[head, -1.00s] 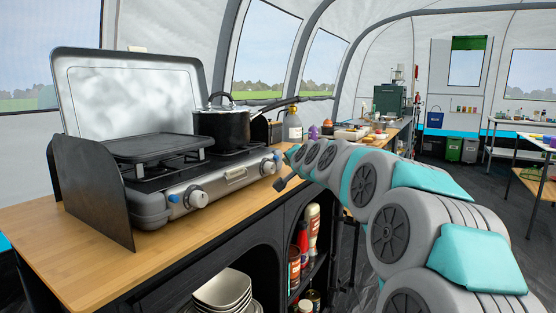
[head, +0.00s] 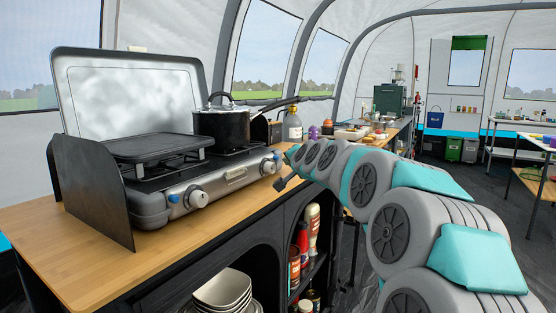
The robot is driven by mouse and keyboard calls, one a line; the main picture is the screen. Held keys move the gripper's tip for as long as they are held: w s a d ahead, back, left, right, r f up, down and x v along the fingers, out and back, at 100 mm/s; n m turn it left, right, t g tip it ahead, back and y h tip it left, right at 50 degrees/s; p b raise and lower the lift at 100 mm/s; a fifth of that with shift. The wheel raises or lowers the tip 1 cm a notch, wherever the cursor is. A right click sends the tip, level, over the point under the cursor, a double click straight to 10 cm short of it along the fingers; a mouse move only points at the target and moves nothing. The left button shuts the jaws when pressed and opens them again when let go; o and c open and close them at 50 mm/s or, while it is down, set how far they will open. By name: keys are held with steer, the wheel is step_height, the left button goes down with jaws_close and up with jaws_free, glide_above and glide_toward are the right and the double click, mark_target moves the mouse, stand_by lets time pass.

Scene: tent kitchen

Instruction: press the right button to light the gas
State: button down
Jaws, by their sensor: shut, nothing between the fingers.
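A grey two-burner gas stove (head: 232,178) with its lid up stands on the wooden counter. On its front are a left blue button (head: 173,199) beside a left knob (head: 198,199), and a right knob (head: 268,167) with a right blue button (head: 277,155) beside it. No flame is visible.
A griddle (head: 155,148) covers the left burner. A bottle (head: 293,125) stands behind my arm. Shelves under the counter hold bowls (head: 222,288) and bottles. The counter's front left (head: 80,262) is clear.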

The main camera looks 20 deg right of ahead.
steer(key=shift+w+a, duration=0.1)
stand_by(0.3)
steer(key=shift+w+a+p, duration=0.2)
steer(key=shift+w+p, duration=0.05)
steer(key=shift+p, duration=0.05)
steer(key=shift+w+a, duration=0.25)
steer(key=shift+w, duration=0.1)
stand_by(0.8)
stand_by(0.3)
steer(key=shift+s+d, duration=0.5)
steer(key=shift+s, duration=0.2)
steer(key=shift+d, duration=0.1)
steer(key=s+d+b, duration=0.1)
steer(key=s, duration=0.1)
steer(key=s+d+b, duration=0.1)
steer(key=s+d, duration=0.1)
stand_by(0.3)
stand_by(0.6)
